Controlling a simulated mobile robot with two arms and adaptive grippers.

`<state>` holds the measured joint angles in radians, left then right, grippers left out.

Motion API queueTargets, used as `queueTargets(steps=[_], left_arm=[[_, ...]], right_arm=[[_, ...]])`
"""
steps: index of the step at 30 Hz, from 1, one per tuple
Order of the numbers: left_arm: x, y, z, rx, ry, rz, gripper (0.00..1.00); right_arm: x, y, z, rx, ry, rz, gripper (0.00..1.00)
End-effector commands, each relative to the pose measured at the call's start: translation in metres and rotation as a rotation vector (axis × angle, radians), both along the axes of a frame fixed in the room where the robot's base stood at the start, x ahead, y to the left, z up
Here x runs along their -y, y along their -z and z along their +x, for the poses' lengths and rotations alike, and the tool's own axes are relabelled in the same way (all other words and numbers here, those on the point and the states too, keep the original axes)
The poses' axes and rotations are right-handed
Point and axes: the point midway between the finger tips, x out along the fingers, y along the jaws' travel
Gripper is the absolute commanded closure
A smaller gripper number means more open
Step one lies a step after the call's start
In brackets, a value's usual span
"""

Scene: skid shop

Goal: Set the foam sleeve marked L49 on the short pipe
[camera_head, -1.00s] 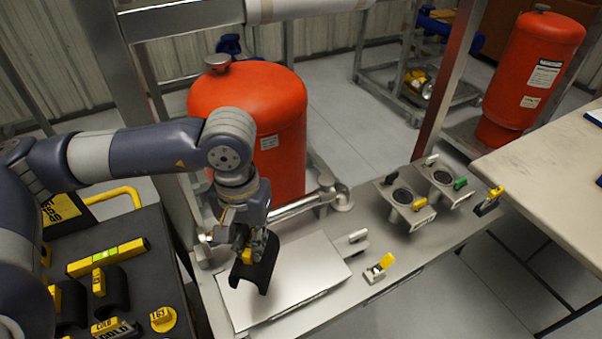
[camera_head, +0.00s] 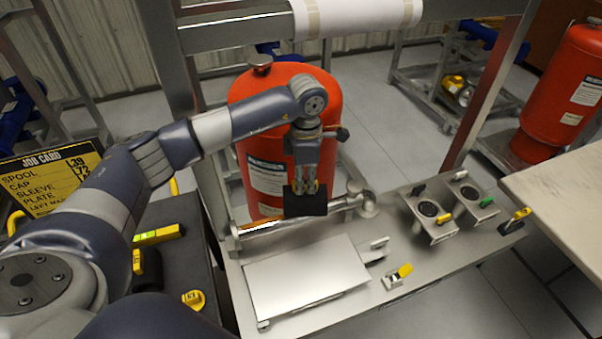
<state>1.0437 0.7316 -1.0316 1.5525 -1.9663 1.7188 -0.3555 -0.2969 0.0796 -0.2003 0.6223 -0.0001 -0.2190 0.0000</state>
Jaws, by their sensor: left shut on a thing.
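My left gripper (camera_head: 306,186) points down and is shut on a black foam sleeve (camera_head: 305,205). No L49 mark can be read on the sleeve. The sleeve overlaps the middle of the short silver pipe (camera_head: 268,228) in the head view, in front of the red tank. I cannot tell whether it touches the pipe or is held above it. The pipe runs from a bracket at its left to a round flange (camera_head: 363,205) at its right. My right gripper is not in view.
A bare silver plate (camera_head: 305,276) lies on the grey skid. The red tank (camera_head: 262,150) stands close behind the pipe. Two black-holed brackets (camera_head: 430,218) and a yellow-handled latch (camera_head: 398,276) sit to the right. A dark cart (camera_head: 180,220) and job card (camera_head: 50,180) are at left.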

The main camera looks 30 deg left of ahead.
Motion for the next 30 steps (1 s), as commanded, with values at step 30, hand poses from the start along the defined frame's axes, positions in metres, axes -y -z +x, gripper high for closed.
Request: queueTargets(steps=[30], left_arm=[[-0.017, 0.054, 0.010, 0.001, -0.313, 0.000, 1.00]], right_arm=[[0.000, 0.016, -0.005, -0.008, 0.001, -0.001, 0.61]])
